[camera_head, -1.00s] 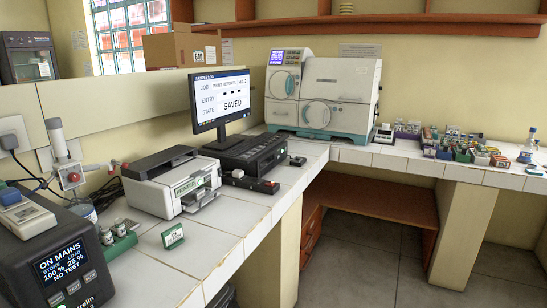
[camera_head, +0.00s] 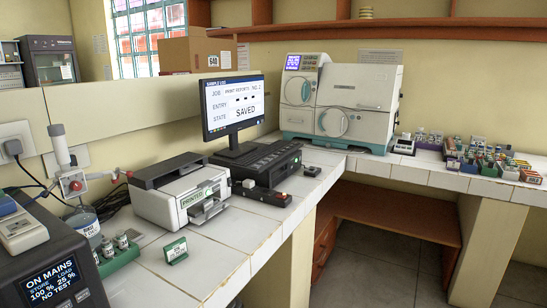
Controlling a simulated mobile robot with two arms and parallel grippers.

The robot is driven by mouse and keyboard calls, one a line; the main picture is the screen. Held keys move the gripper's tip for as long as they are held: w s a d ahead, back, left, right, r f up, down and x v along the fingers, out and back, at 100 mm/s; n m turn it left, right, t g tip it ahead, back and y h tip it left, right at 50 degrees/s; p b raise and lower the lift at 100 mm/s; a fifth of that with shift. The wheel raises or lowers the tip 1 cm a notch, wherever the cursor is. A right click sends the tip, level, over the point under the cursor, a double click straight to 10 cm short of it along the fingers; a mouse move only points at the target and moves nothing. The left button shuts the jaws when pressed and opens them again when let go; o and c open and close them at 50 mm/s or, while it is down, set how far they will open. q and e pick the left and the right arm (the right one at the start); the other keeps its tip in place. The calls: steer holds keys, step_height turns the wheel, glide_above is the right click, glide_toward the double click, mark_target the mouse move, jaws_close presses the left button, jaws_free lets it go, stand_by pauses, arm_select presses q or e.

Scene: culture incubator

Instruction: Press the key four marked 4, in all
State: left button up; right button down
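No key marked 4 can be made out at this size. A monitor (camera_head: 233,105) on the bench shows a sample log: job "PRINT REPORTS NO. 2", entry as dashes, state "SAVED". In front of it lies a long black unit (camera_head: 265,160) with rows of small dark parts, too small to read. A small black box (camera_head: 262,194) with a light block on its left and a red spot sits at the unit's front edge. A small dark item (camera_head: 312,171) lies to its right. Neither of my grippers is in view.
A black power unit (camera_head: 50,265) fills the lower left. A white incubator (camera_head: 340,100) stands at the back. Bare tiles (camera_head: 230,245) lie along the bench front.

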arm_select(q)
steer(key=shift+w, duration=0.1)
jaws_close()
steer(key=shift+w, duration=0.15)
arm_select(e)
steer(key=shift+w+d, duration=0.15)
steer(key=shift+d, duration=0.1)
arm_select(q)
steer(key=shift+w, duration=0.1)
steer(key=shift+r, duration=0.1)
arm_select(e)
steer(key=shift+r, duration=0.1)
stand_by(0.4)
